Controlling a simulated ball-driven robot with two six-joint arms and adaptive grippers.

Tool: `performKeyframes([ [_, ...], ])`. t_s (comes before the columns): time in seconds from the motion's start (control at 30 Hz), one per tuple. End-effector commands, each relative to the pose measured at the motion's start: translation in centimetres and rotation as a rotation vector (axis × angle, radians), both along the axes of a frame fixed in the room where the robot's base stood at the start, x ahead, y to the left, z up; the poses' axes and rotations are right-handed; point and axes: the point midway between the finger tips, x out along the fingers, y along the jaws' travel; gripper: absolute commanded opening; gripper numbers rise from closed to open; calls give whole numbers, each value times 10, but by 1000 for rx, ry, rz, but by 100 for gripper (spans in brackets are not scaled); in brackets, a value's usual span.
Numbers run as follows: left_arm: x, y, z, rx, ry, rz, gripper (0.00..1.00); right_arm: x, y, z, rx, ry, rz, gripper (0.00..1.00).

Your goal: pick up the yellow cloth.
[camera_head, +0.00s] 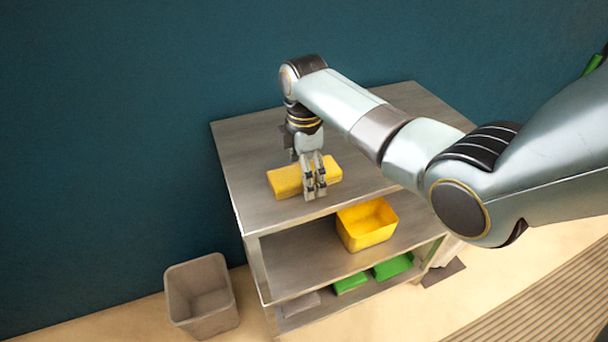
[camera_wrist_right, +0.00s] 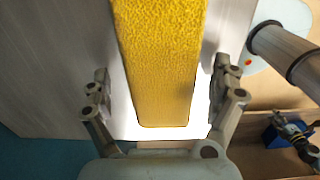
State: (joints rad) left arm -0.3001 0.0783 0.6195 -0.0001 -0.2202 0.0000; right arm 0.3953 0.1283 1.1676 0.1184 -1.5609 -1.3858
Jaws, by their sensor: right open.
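The yellow cloth (camera_head: 287,180) is a folded, block-like piece lying on the top shelf of a grey metal cart (camera_head: 246,139). My right gripper (camera_head: 314,184) points down over the cloth, and its fingers cover part of it in the head view. In the right wrist view the cloth (camera_wrist_right: 160,62) shows a rough surface and runs lengthwise between the open fingers of the right gripper (camera_wrist_right: 160,100). There is a gap on each side of it there. Whether a finger touches it is unclear. My left gripper is not in view.
A yellow bin (camera_head: 366,226) stands on the middle shelf. Green items (camera_head: 393,267) lie on the lowest shelf. A grey waste bin (camera_head: 200,293) stands on the floor left of the cart. The cart's top is otherwise clear, with a teal wall behind.

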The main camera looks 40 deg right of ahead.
Motion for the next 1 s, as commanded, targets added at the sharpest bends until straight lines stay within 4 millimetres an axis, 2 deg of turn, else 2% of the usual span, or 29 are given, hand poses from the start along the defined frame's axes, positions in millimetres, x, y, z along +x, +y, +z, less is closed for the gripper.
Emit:
performKeyframes([
  [0.13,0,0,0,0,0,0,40,0,0,1,0,0,0,92],
  [0.57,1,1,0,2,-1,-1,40,0,0,1,0,0,0,35],
  [1.0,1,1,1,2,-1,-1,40,1,0,4,0,-1,0,34],
])
